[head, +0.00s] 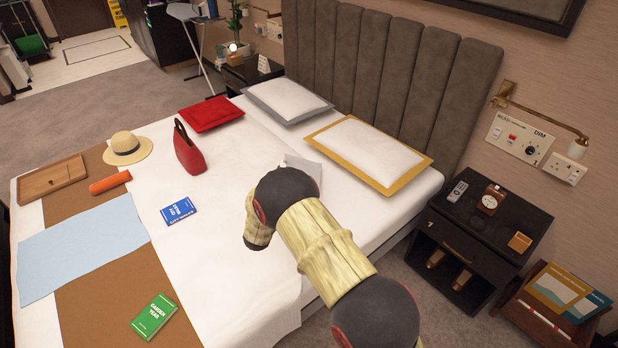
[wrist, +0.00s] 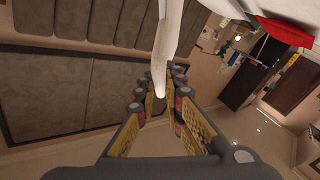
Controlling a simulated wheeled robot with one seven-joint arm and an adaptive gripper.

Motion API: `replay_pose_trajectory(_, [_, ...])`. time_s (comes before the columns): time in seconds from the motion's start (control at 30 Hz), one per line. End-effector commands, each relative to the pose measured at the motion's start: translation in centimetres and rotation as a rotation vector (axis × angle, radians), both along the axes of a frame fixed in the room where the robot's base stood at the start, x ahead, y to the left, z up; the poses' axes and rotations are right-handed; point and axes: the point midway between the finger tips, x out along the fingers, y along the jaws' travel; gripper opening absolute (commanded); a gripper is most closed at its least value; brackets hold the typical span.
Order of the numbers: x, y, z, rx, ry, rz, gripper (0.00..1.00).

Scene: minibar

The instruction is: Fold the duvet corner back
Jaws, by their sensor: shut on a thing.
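The white duvet (head: 225,250) covers the bed, and its near right part lies beneath my arm in the head view. In the wrist view, my gripper (wrist: 160,98) is shut on a hanging strip of white cloth, the duvet corner (wrist: 168,50), between its padded fingers. In the head view, a small raised white flap (head: 303,167) shows just behind my arm. My arm hides the fingertips there, and how far the corner is folded cannot be told.
A red handbag (head: 190,152), a blue book (head: 178,211), a green book (head: 154,316), a straw hat (head: 127,148) and a wooden tray (head: 50,178) lie on the bed. Pillows (head: 370,150) rest by the headboard (head: 395,65). A black nightstand (head: 480,240) stands at right.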

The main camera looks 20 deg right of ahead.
Motion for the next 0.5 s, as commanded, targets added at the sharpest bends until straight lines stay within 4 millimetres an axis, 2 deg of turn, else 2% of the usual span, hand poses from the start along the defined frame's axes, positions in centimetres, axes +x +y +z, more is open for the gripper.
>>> replay_pose_trajectory(0.03, [0.6,1.5,-0.8,-0.032,0.013,0.004,0.0])
replay_pose_trajectory(0.2, [2.1,5.2,-2.3,-0.148,0.061,0.002,0.0])
replay_pose_trajectory(0.5, [3.7,8.9,-4.4,-0.276,0.115,0.0,0.0])
